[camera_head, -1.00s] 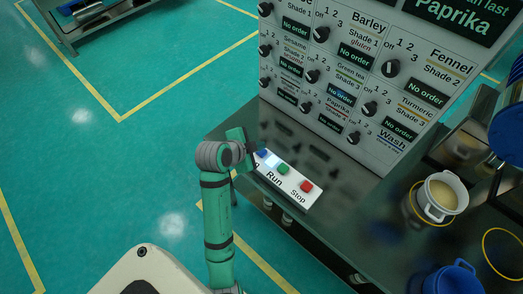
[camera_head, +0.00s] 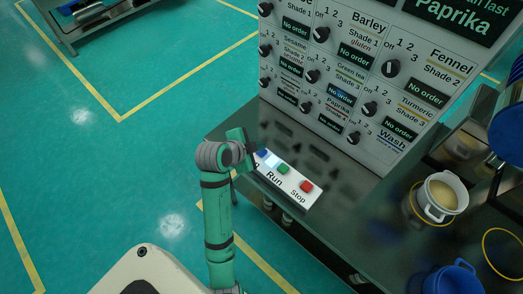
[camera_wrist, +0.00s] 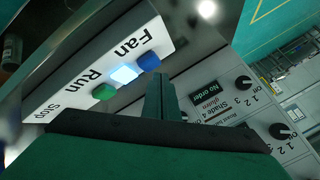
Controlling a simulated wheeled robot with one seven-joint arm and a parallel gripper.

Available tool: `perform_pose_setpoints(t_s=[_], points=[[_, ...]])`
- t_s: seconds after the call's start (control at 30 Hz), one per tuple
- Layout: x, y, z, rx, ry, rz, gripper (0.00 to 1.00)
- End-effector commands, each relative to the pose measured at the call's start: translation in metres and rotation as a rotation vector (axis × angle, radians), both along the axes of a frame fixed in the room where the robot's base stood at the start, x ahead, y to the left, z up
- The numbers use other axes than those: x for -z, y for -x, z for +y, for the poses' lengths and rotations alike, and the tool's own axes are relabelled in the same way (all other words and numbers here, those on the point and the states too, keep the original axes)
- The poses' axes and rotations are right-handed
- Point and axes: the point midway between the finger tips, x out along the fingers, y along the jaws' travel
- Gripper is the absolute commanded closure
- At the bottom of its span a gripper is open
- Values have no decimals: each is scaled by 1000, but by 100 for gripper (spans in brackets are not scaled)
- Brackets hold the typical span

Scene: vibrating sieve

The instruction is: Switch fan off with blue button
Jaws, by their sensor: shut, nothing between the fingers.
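The blue button (camera_head: 263,153) is at the far left end of a white button strip (camera_head: 316,199) on the metal table, partly behind my gripper. In the wrist view the blue button (camera_wrist: 148,61) sits beside the word "Fan", next to a brightly lit pale-blue square lamp (camera_wrist: 125,74). My gripper (camera_head: 256,150) is shut and empty, its fingers pointing to the strip's blue end. In the wrist view its fingertips (camera_wrist: 160,80) appear just below and right of the blue button. Whether they touch it cannot be told.
The green Run button (camera_head: 283,169) and red Stop button (camera_head: 306,186) are on the same strip. A panel of black knobs (camera_head: 353,75) stands behind. A white pot (camera_head: 430,206) and a blue jug (camera_head: 452,281) are at the right. Open floor is at the left.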

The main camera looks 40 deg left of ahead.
Motion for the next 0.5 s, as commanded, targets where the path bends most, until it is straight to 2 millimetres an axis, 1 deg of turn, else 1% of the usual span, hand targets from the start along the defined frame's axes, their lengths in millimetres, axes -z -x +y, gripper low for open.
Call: perform_pose_setpoints(t_s=[0.2,0.5], points=[[7,0,-1,1,1,0,100],[7,0,0,0,0,0,100]])
